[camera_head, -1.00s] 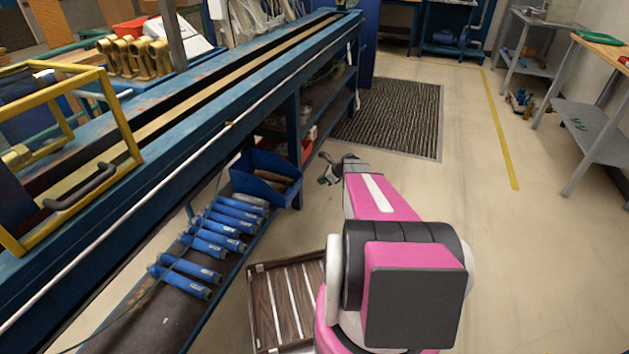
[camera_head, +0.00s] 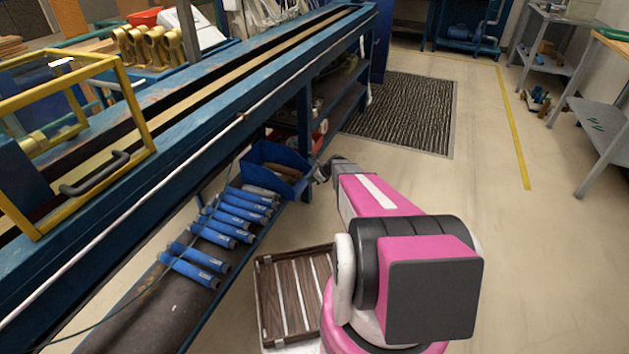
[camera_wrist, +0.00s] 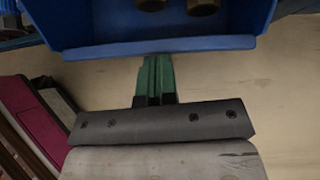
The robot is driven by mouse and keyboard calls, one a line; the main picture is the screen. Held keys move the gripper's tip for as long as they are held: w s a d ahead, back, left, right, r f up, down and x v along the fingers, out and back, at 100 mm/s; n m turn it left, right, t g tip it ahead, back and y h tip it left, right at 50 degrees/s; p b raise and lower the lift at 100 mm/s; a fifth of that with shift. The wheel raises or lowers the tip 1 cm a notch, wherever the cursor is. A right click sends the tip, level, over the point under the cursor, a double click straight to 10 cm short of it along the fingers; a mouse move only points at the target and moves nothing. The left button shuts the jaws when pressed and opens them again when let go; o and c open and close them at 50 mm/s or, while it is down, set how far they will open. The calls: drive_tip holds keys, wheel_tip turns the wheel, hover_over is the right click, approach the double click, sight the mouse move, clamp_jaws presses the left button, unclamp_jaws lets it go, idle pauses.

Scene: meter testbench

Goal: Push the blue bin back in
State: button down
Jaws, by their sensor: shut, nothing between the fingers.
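The blue bin (camera_head: 290,156) sits on the lower shelf of the long blue bench, its near end sticking out past the shelf edge. Brown and metal parts lie inside it. In the wrist view its front lip (camera_wrist: 160,48) spans the top of the picture. My gripper (camera_head: 322,172) is at the bin's right, aisle-facing side. In the wrist view my green fingers (camera_wrist: 156,78) are closed together, empty, and point at the front lip. Their tips are at or very near the lip; I cannot tell whether they touch.
Several blue cylinders (camera_head: 238,214) lie on the shelf left of the bin. A brown slatted crate (camera_head: 296,292) is on the floor beside my arm. The bench frame (camera_head: 305,115) stands behind the bin. The floor (camera_head: 480,215) to the right is open, with a dark mat (camera_head: 405,112) farther back.

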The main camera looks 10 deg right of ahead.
drive_tip(key=w+a, duration=0.1)
drive_tip(key=a, duration=0.1)
drive_tip(key=w+a, duration=0.1)
drive_tip(key=a, duration=0.1)
drive_tip(key=w+a, duration=0.2)
idle(0.3)
drive_tip(key=shift+s, duration=0.1)
